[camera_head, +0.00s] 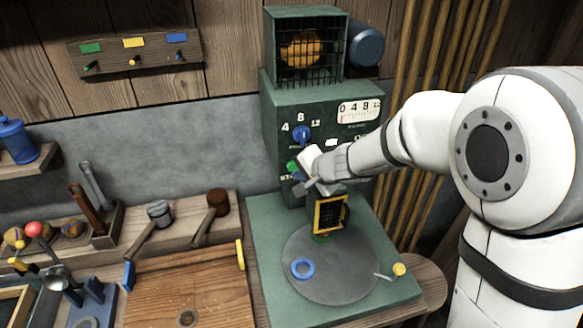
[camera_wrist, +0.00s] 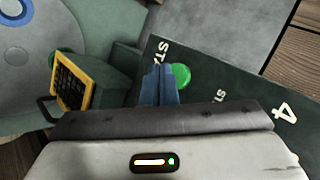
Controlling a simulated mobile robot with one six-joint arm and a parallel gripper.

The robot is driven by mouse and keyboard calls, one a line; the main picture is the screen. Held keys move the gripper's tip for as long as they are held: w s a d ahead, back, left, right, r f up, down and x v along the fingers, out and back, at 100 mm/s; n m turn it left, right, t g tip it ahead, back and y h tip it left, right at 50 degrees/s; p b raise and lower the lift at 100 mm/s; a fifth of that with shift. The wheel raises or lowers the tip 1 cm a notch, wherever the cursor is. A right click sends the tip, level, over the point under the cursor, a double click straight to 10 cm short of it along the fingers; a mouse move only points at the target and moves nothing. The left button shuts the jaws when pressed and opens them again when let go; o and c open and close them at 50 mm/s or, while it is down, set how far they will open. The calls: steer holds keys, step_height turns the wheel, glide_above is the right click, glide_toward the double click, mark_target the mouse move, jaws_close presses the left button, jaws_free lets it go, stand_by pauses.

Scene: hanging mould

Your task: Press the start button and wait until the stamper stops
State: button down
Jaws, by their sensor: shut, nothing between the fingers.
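The green start button (camera_wrist: 182,76) is on the front panel of the dark green stamper (camera_head: 279,98), beside the letters "STA". In the head view the button (camera_head: 292,167) is partly hidden by my gripper (camera_head: 306,187). My gripper is shut and empty. In the wrist view its fingertips (camera_wrist: 161,68) are right beside the button; I cannot tell whether they touch it. The blue dial (camera_head: 301,133) points up near the 8. A yellow-framed grille (camera_head: 330,213) is on the stamper's lower part, above the round grey plate (camera_head: 335,283).
A blue ring (camera_head: 303,268) lies on the grey plate, with a small yellow-knobbed handle (camera_head: 399,269) at its right. A wooden board (camera_head: 190,285), mallets (camera_head: 160,213) and other tools crowd the left bench. Bamboo poles (camera_head: 430,60) stand behind my arm.

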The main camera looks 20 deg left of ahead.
steer(key=shift+w, duration=0.1)
stand_by(0.3)
steer(key=shift+w+a, duration=0.2)
steer(key=shift+w, duration=0.2)
steer(key=shift+w+a, duration=0.25)
steer(key=shift+w, duration=0.1)
stand_by(0.8)
steer(key=shift+s+b, duration=0.1)
steer(key=shift+b, duration=0.2)
steer(key=shift+s+d+b, duration=0.4)
steer(key=shift+s+d, duration=0.05)
steer(key=shift+s, duration=0.2)
